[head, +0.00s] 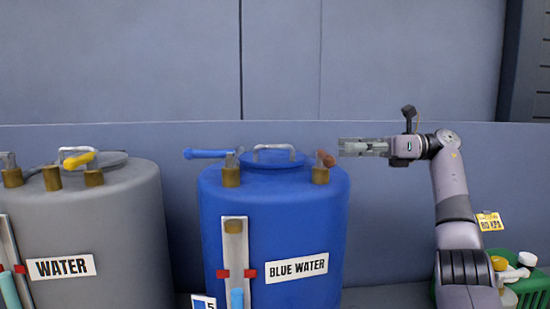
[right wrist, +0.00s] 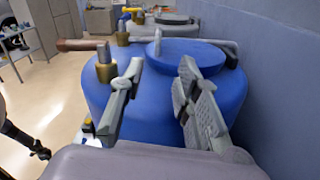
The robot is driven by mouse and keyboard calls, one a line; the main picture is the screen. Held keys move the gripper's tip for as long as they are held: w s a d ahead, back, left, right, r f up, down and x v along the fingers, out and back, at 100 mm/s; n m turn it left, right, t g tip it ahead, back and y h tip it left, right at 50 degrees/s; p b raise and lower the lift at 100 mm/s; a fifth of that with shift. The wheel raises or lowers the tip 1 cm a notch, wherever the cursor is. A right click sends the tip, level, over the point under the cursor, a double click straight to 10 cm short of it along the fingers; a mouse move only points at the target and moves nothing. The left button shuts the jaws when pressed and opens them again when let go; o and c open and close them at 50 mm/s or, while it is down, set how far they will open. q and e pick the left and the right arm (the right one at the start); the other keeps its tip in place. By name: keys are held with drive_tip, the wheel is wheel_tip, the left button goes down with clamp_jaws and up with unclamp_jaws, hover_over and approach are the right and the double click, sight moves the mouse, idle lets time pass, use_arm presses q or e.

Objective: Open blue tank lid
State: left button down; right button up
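The blue tank (head: 300,225), labelled BLUE WATER, stands in the middle of the head view. Its round blue lid (head: 272,160) lies flat on top, with a grey loop handle (head: 274,147). The lid also shows in the right wrist view (right wrist: 190,54), beyond my fingers. My right gripper (head: 342,147) is just right of the tank top, roughly level with the lid handle, pointing left. In the right wrist view my right gripper (right wrist: 161,66) has its fingers apart with nothing between them. My left gripper is in neither view.
A blue lever (head: 208,153) and a copper-tipped lever (head: 325,158) flank the lid on brass fittings. A grey WATER tank (head: 110,220) stands at left. A green container (head: 530,290) is at lower right. A blue-grey wall runs behind the tanks.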

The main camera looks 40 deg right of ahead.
approach(280, 147)
drive_tip(key=shift+w+a+f, duration=0.1)
drive_tip(key=shift+w+a, duration=0.1)
drive_tip(key=shift+w, duration=0.15)
drive_tip(key=p+x, duration=0.1)
drive_tip(key=x, duration=0.8)
drive_tip(key=shift+w, duration=0.1)
drive_tip(key=shift+w+a, duration=0.3)
drive_tip(key=shift+w, duration=0.05)
drive_tip(key=shift+c, duration=0.5)
clamp_jaws()
